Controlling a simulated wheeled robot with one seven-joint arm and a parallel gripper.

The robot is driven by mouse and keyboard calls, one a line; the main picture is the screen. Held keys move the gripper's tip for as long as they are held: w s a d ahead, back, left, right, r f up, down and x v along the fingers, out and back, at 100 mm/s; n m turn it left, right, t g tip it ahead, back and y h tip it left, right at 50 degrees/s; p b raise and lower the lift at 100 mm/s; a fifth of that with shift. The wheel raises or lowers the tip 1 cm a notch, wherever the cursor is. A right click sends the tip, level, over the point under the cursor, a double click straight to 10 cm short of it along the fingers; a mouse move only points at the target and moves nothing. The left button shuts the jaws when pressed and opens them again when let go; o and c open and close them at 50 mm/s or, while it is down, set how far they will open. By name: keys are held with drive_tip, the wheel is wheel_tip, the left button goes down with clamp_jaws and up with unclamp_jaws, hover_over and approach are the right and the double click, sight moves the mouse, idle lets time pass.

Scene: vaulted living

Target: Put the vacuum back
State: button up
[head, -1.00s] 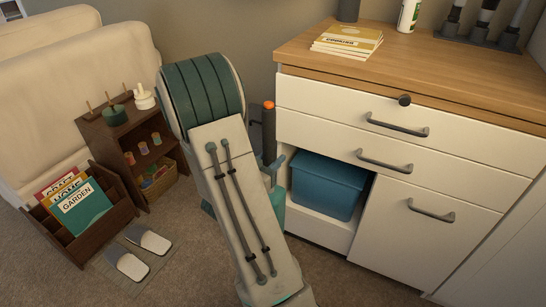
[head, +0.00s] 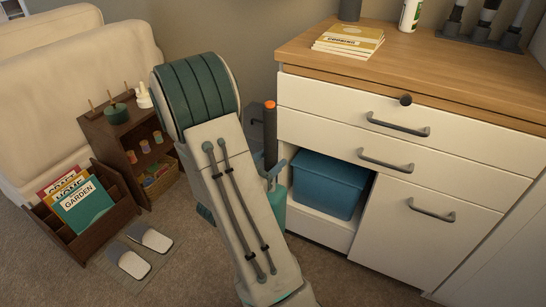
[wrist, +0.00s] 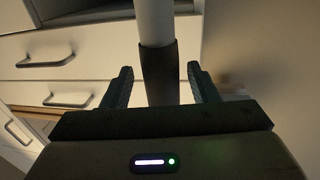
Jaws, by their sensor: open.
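The vacuum (head: 270,137) stands upright between my arm and the white cabinet. Its dark upper part with an orange tip shows, with a teal part lower down. My arm hides much of the rest in the head view. In the wrist view, a pale upright tube with a dark sleeve (wrist: 159,72), seemingly part of the vacuum, stands between my fingers. My gripper (wrist: 161,86) is open, with a gap on both sides of the sleeve. The gripper is hidden behind my arm in the head view.
The white cabinet (head: 400,165) stands close on the right, with a blue bin (head: 328,185) in its open niche. A small brown shelf (head: 125,150), a magazine rack (head: 92,235) and slippers (head: 134,262) are on the left. A grey fixture (head: 256,128) shows behind the vacuum.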

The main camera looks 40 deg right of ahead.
drive_tip(key=p+v, duration=0.2)
drive_tip(key=v, duration=0.8)
drive_tip(key=w+a+f+n+t+y, duration=0.25)
drive_tip(key=w+a+t+y, duration=0.25)
drive_tip(key=w+a+y, duration=0.3)
drive_tip(key=a+r+n+y, duration=0.3)
drive_tip(key=a+n+y, duration=0.3)
drive_tip(key=a+y, duration=0.2)
drive_tip(key=s+r+n+g, duration=0.2)
drive_tip(key=s+n+g, duration=0.1)
drive_tip(key=s, duration=0.6)
drive_tip(key=s+r+n+g+y, duration=0.1)
drive_tip(key=s+r+n+g, duration=0.2)
drive_tip(key=s, duration=0.6)
drive_tip(key=shift+s+n+g, duration=0.35)
drive_tip(key=shift+n+g, duration=0.2)
drive_tip(key=shift+g, duration=0.55)
drive_tip(key=shift+d+r, duration=0.1)
drive_tip(key=shift+c, duration=0.3)
